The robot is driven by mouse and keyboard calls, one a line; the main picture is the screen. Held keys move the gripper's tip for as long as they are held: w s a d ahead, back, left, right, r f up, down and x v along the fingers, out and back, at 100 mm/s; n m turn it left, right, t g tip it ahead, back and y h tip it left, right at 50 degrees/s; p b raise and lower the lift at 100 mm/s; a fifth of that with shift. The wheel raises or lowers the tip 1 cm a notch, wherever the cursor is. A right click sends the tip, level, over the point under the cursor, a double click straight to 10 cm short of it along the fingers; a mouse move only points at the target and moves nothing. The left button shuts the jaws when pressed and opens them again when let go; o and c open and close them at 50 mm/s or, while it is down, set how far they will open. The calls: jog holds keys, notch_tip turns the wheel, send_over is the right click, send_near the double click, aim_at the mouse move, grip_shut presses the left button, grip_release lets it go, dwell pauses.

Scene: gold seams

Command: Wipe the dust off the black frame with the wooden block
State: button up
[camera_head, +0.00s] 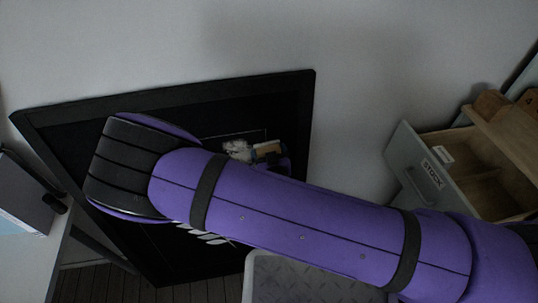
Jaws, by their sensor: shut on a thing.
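The large black frame (215,92) leans against the grey wall, and my purple arm crosses in front of it. The wooden block (268,149) is a small tan piece against the dark inside of the frame. My gripper (270,156) is shut on the block; the arm hides most of the gripper. A pale dust patch (236,149) lies just left of the block. More pale streaks (205,235) show below the arm. I cannot tell whether the block touches the frame's surface.
An open grey drawer labelled STOCK (433,173) stands at the right, with wooden parts (505,125) beside it. A grey textured plate (300,280) is at the bottom middle. A pale table (40,255) with a dark-edged box (25,195) is at the left.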

jog(key=shift+s+a, duration=0.25)
jog(key=shift+a, duration=0.6)
jog(key=shift+s+a, duration=0.25)
jog(key=shift+a, duration=0.55)
jog(key=s+a+r, duration=0.1)
jog(key=a+r, duration=0.1)
jog(key=a, duration=0.7)
jog(key=shift+s+a, duration=0.35)
jog(key=shift+a, duration=0.05)
jog(key=shift+w+d, duration=0.55)
jog(key=shift+d, duration=1.65)
jog(key=shift+w+d, duration=0.55)
jog(key=shift+d, duration=1.6)
jog(key=shift+w+d, duration=0.55)
jog(key=shift+d, duration=1.65)
jog(key=shift+s, duration=0.1)
jog(key=shift+v, duration=2.9)
